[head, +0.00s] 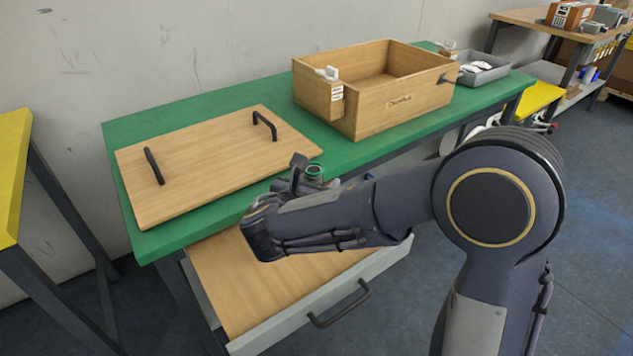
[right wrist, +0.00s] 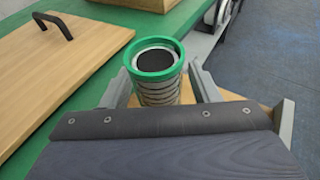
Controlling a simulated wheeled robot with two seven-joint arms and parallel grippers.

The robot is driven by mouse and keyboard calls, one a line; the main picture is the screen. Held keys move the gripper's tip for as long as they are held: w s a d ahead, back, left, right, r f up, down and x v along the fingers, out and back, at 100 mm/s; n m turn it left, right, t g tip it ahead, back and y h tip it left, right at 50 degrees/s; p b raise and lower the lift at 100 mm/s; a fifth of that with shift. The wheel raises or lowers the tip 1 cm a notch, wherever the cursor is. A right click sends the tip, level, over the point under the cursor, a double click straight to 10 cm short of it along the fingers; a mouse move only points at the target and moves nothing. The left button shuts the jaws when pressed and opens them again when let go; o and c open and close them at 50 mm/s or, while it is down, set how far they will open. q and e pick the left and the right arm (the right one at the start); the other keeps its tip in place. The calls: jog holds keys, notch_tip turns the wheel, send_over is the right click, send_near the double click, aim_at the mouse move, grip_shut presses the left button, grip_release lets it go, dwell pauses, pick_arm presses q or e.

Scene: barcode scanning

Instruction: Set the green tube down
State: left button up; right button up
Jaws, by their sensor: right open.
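The green tube (right wrist: 156,92) has a green rim, a dark opening and a ribbed grey body. It is upright between the fingers of my right gripper (right wrist: 162,80), with a finger on each side of it. The jaws are open. My left gripper is not in view.
A wooden lid (head: 210,165) with black handles lies at the table's left. A wooden box (head: 400,108) stands behind, with a grey tray (head: 490,72) to its right. An open wooden-bottomed drawer (head: 235,285) sticks out below my right arm. A yellow-topped table (head: 12,170) is at the left.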

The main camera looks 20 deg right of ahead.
jog(key=shift+r, duration=0.35)
jog(key=p+v, duration=0.3)
jog(key=v, duration=0.9)
jog(key=s+d+f+m+g+y, duration=0.1)
jog(key=s+d+f+m+g, duration=0.2)
jog(key=s+d+m+g, duration=0.25)
jog(key=s+d+f+m+g+y, duration=0.2)
jog(key=s+d+f+m+g, duration=0.15)
jog(key=d+m, duration=0.4)
jog(key=s+m+t+y, duration=0.2)
jog(key=s+m+y, duration=0.7)
jog(key=m, duration=0.8)
jog(key=shift+s+a+m+t, duration=0.3)
jog(key=shift+s+a+t, duration=0.1)
jog(key=shift+s, duration=0.2)
